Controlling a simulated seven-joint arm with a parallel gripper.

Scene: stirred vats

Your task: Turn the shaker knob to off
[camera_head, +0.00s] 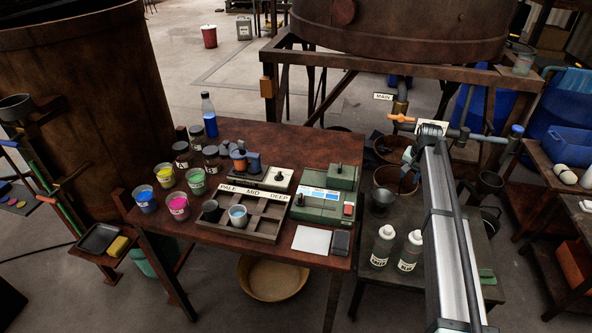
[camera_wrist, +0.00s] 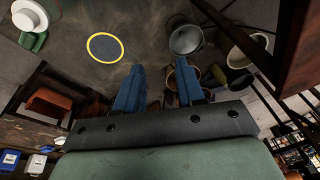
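A pale, low device (camera_head: 262,179) that looks like the shaker sits near the back middle of the table, with an orange-and-blue holder (camera_head: 239,161) at its left. A small dark knob (camera_head: 278,176) stands on its top right; its setting is too small to read. A green device (camera_head: 322,208) with a blue display and a red switch is in front to the right. My gripper (camera_wrist: 160,75) shows two blue fingers spread apart with nothing between them. It is away from the knob, which is not visible in the wrist view.
Colour cups, including a pink one (camera_head: 178,206), dark jars (camera_head: 182,155) and a blue bottle (camera_head: 209,115) crowd the table's left. A divided tray (camera_head: 243,228) lies in front. White bottles (camera_head: 383,246) stand on the lower right stand. An orange-handled valve (camera_head: 401,118) is near my arm.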

